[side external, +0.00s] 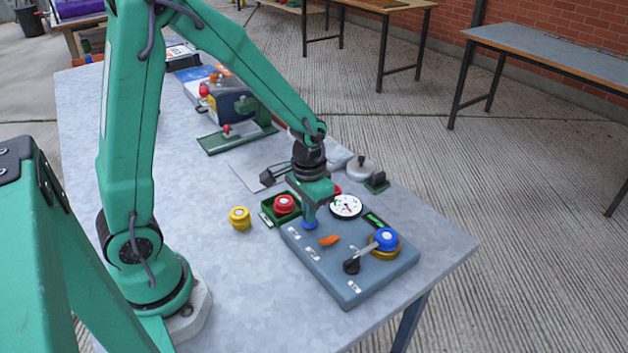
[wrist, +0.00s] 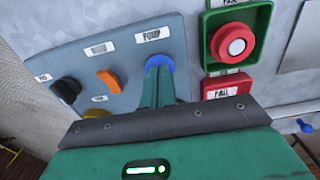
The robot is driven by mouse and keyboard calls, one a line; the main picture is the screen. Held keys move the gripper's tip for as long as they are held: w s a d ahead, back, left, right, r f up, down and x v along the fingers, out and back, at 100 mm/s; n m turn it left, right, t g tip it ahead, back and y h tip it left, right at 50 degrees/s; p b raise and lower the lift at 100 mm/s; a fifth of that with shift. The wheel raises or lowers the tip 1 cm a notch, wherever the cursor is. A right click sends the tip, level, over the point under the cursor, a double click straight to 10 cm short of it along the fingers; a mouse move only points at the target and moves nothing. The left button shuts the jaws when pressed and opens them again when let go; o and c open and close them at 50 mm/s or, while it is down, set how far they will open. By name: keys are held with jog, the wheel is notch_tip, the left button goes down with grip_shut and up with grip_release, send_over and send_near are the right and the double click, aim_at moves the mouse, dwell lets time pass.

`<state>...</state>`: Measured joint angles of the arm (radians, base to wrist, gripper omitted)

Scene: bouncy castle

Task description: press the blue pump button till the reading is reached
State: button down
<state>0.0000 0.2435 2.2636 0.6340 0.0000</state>
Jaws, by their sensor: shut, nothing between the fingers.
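A red button piece (side external: 284,204) sits in a green tray left of the panel. A yellow piece (side external: 239,217) stands farther left.

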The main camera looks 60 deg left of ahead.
jog(key=shift+r, duration=2.95)
notch_tip(320, 180, up, 4)
jog(key=shift+f, duration=0.25)
jog(key=shift+f, duration=3.3)
jog(key=shift+f, duration=1.4)
